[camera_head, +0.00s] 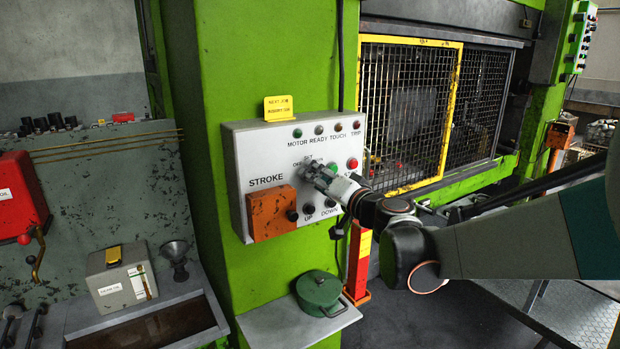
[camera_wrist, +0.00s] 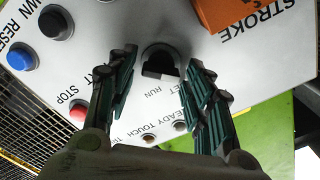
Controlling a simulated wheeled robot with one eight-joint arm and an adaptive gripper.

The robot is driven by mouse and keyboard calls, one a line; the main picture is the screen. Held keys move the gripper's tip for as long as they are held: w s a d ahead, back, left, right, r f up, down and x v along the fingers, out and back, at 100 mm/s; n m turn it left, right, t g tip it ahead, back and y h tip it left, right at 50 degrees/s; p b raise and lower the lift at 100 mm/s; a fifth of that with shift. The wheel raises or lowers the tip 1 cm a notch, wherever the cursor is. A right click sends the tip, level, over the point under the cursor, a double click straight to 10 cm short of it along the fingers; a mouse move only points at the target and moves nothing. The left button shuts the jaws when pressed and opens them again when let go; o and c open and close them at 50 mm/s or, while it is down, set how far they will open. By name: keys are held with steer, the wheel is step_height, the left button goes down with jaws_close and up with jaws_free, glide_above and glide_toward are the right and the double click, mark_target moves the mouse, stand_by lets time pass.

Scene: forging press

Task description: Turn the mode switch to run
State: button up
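The mode switch (camera_wrist: 160,60) is a dark round knob with a paler grip bar on the white control panel (camera_head: 238,150). The RUN label shows beside it in the wrist view, where the panel lettering appears inverted. My gripper (camera_wrist: 162,66) is open, with its two green-and-black fingers on either side of the knob and a visible gap on both sides. I cannot tell how deep the fingertips reach along it. In the head view my gripper (camera_head: 312,174) is in front of the panel and hides much of the switch, so its pointing direction is unclear.
An orange box (camera_head: 270,213) by the STROKE label sticks out from the panel. A red button (camera_head: 352,163) and a blue button (camera_wrist: 54,23) are close by. A yellow tag (camera_head: 278,108) stands on top. A green pot (camera_head: 318,290) sits on the shelf below.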

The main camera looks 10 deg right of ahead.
steer(key=c, duration=0.6)
steer(key=shift+m, duration=0.4)
steer(key=m, duration=1.6)
steer(key=shift+f+m, duration=0.3)
steer(key=shift+m, duration=0.4)
steer(key=o, duration=1)
